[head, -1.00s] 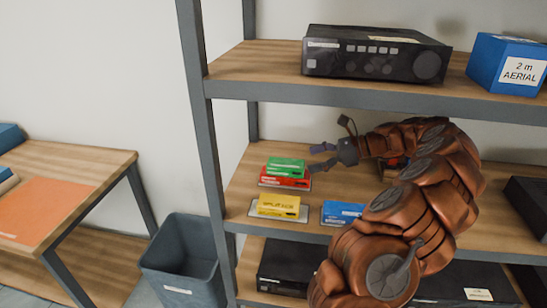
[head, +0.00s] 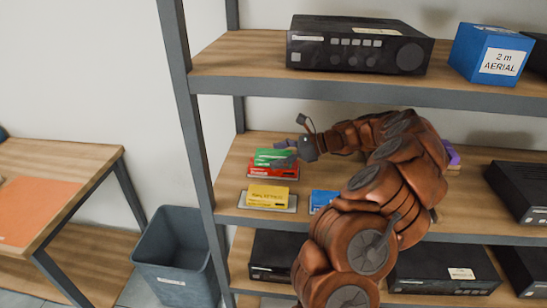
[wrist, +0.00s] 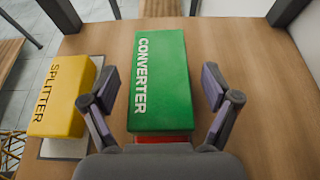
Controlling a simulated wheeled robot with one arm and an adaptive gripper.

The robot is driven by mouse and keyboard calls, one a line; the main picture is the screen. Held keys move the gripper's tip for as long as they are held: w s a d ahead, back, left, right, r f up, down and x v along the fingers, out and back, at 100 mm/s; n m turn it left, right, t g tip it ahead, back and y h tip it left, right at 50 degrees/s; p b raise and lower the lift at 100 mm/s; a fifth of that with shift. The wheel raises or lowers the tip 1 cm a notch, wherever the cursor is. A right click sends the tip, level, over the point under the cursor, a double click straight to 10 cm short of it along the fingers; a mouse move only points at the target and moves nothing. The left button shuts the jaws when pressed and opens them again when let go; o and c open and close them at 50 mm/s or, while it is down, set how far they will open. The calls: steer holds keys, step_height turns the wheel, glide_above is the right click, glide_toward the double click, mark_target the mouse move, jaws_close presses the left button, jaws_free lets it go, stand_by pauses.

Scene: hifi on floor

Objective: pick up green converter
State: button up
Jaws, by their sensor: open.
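The green converter (head: 275,157) lies on top of a red box (head: 273,171) on the middle shelf. In the wrist view the green converter (wrist: 161,85) lies ahead, its white lettering readable, between my open fingers. My gripper (wrist: 163,88) is open and empty, with a finger on each side of the converter and a gap visible on both sides. In the head view my gripper (head: 290,151) is at the right end of the converter and partly covers it. Only a strip of the red box (wrist: 163,138) shows in the wrist view.
A yellow splitter box (head: 267,196) sits on a pale plate in front of the stack. A blue box (head: 323,201) stands right of it, partly behind my arm. The upper shelf (head: 262,84) is above, and a grey shelf post (head: 185,110) stands at the left.

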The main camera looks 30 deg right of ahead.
steer(key=c, duration=1.3)
steer(key=shift+c, duration=0.4)
steer(key=shift+r, duration=0.15)
